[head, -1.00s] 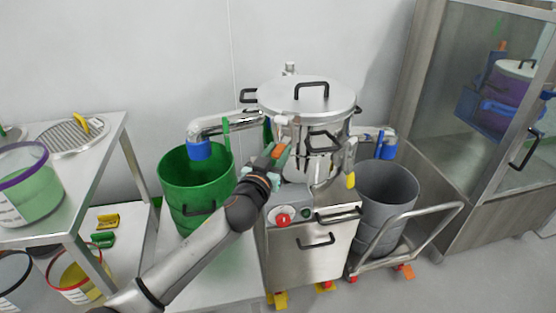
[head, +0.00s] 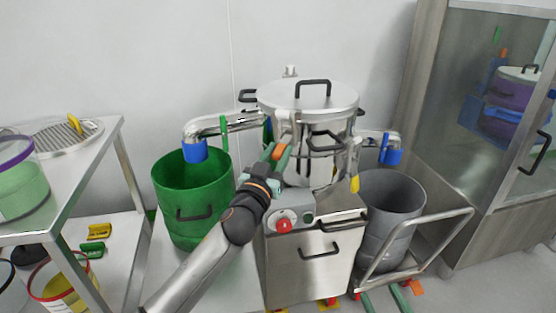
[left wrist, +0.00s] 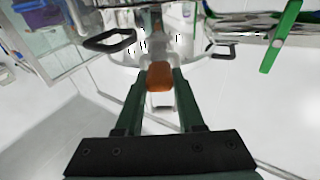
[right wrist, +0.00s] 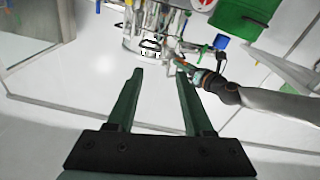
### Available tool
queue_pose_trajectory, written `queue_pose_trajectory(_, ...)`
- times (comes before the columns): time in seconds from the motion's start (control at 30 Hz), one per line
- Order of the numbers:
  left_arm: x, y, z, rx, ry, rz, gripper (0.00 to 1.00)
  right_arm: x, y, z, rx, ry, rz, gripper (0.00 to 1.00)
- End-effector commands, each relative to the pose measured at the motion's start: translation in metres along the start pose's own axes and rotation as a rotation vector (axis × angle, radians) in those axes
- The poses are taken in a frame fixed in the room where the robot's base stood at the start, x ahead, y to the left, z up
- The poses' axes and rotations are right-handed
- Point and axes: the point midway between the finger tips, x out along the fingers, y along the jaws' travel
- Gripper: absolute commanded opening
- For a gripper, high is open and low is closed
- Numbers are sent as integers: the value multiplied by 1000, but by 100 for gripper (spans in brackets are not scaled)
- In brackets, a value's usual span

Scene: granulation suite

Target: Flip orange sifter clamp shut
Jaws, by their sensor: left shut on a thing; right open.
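The steel sifter (head: 308,97) stands on its machine cabinet, with a black handle on its lid. The orange clamp handle (head: 278,152) is at the sifter's front left side. My left gripper (head: 277,155) is shut on the orange clamp handle. In the left wrist view, the orange handle (left wrist: 160,77) sits between the green fingers, in front of the sifter body. Fingers and arm partly hide the clamp, so I cannot tell its latch position. My right gripper (right wrist: 158,72) is open and empty, away from the sifter. Its green fingertips show at the head view's bottom edge (head: 384,297).
A green bin (head: 180,225) stands left of the cabinet (head: 310,265), and a grey bin (head: 395,205) stands on a trolley to its right. A yellow-tipped clamp (head: 355,183) hangs at the sifter's right. A shelf table (head: 85,165) is at left, a glass cabinet (head: 495,160) at right.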

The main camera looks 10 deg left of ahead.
Motion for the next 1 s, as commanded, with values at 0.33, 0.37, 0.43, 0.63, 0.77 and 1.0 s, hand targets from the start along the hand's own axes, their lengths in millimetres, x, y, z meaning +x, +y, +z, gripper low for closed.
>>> queue_pose_trajectory(0.33, -1, 0, 6, 0, 49, -1, 0, -24, -2, -126, -155, 538, -14, 52)
queue_pose_trajectory(0.37, -1, 0, 6, 0, 52, -1, 0, -28, -3, -134, -166, 574, -16, 52)
queue_pose_trajectory(0.43, -1, 0, 6, 0, 59, -1, 0, -38, -5, -150, -188, 651, -21, 52)
queue_pose_trajectory(0.63, -1, 0, 6, 0, 74, 0, 0, -51, -10, -166, -212, 745, -32, 52)
queue_pose_trajectory(0.77, -1, 0, 6, 0, 79, 0, 0, -51, -11, -164, -207, 745, -34, 52)
queue_pose_trajectory(1.0, 0, 0, 5, -1, 82, 0, 0, -51, -11, -164, -204, 744, -35, 52)
